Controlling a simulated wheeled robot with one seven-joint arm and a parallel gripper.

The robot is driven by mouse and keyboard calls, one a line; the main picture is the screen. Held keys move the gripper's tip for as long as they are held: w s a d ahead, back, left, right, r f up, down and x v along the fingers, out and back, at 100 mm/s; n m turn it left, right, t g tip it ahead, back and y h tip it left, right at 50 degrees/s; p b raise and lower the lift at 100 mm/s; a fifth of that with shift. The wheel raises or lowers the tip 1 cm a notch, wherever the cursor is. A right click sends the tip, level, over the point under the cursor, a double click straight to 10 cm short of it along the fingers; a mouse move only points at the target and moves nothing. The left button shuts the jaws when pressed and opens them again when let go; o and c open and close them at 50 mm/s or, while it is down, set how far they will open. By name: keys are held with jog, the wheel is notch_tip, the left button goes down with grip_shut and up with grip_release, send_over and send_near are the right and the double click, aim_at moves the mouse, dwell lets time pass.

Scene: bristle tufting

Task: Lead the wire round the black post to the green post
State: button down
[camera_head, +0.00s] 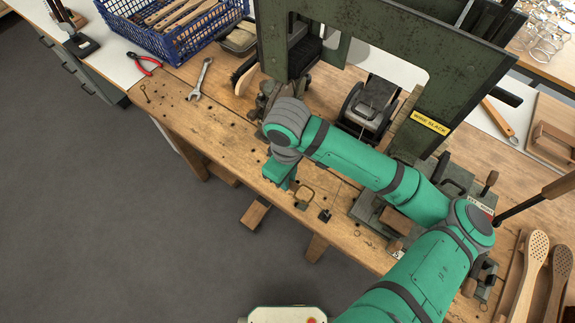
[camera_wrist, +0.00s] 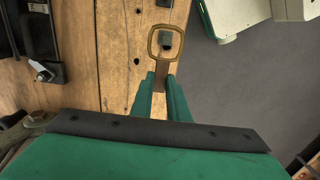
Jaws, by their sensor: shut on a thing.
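My gripper (camera_wrist: 161,82) is low at the bench's front edge in the wrist view, its two green fingers close together. They are shut on the stem of a brass-coloured loop (camera_wrist: 153,43), which sticks out beyond the fingertips. In the head view, my gripper (camera_head: 284,183) is green, and the loop (camera_head: 303,205) shows just right of it. A small black piece (camera_head: 324,215), possibly the black post, stands right of the loop with a thin line, possibly the wire, near it. I cannot make out a green post or follow the wire's full path.
A dark green machine frame (camera_head: 440,100) stands behind my arm. A wrench (camera_head: 200,80), red pliers (camera_head: 145,63) and a blue crate (camera_head: 180,25) are at the back left. Wooden brush handles (camera_head: 528,270) lie at the right. Open floor lies before the bench.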

aim_at(288, 196)
jog(key=shift+w+f, duration=0.1)
jog(key=shift+f, duration=0.2)
jog(key=shift+s+a+f, duration=0.1)
jog(key=shift+s+f, duration=0.1)
jog(key=shift+f, duration=0.4)
jog(key=shift+s+f, duration=0.15)
jog(key=shift+f, duration=0.95)
jog(key=shift+f, duration=2.05)
dwell(0.5)
jog(key=c, duration=1.2)
grip_release()
jog(key=shift+r, duration=0.1)
jog(key=shift+r, duration=3.5)
